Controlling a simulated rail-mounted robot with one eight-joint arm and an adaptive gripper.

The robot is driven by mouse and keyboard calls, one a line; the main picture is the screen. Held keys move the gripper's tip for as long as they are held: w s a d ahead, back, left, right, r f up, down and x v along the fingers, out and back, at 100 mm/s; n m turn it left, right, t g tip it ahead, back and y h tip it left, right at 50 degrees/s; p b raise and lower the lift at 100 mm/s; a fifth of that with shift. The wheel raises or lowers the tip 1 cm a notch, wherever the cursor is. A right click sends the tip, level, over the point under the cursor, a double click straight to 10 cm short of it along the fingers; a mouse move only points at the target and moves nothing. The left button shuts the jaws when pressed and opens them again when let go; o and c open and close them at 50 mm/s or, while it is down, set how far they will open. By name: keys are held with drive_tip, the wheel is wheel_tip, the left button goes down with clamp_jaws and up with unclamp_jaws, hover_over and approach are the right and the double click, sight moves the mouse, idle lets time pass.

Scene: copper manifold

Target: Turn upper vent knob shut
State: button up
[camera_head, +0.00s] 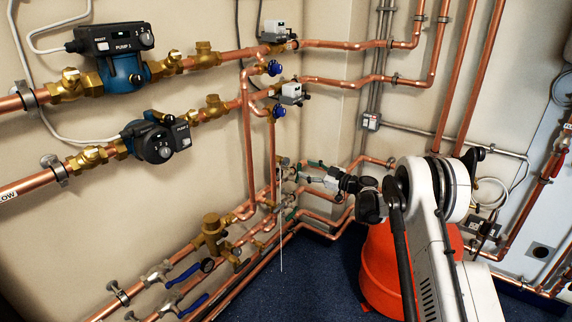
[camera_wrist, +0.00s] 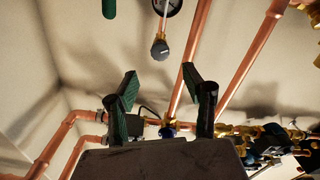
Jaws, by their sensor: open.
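A small dark grey round knob (camera_wrist: 160,50) with brass behind it shows in the wrist view, beyond my fingertips. A thin pale line runs from it. In the head view a small grey knob (camera_head: 283,161) sits beside the vertical pipes, with a thin pale line hanging below it. It looks like the vent knob, but no label shows. My gripper (camera_head: 303,172) is close to its right; its dark green fingers (camera_wrist: 164,82) are spread, with nothing between them. I cannot tell whether a fingertip touches anything.
Two blue knobs (camera_head: 274,68) (camera_head: 278,111) sit higher on the pipes. Copper pipes (camera_wrist: 245,55) run close beside my gripper. Pump 1 (camera_head: 122,65) and a second pump (camera_head: 155,138) are at left. Blue lever valves (camera_head: 183,275) are low. An orange bin (camera_head: 380,275) stands on the floor.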

sight(288, 162)
drive_tip(key=b+x, duration=0.2)
drive_tip(key=x, duration=0.8)
drive_tip(key=shift+w+a, duration=0.15)
drive_tip(key=shift+a, duration=0.15)
clamp_jaws()
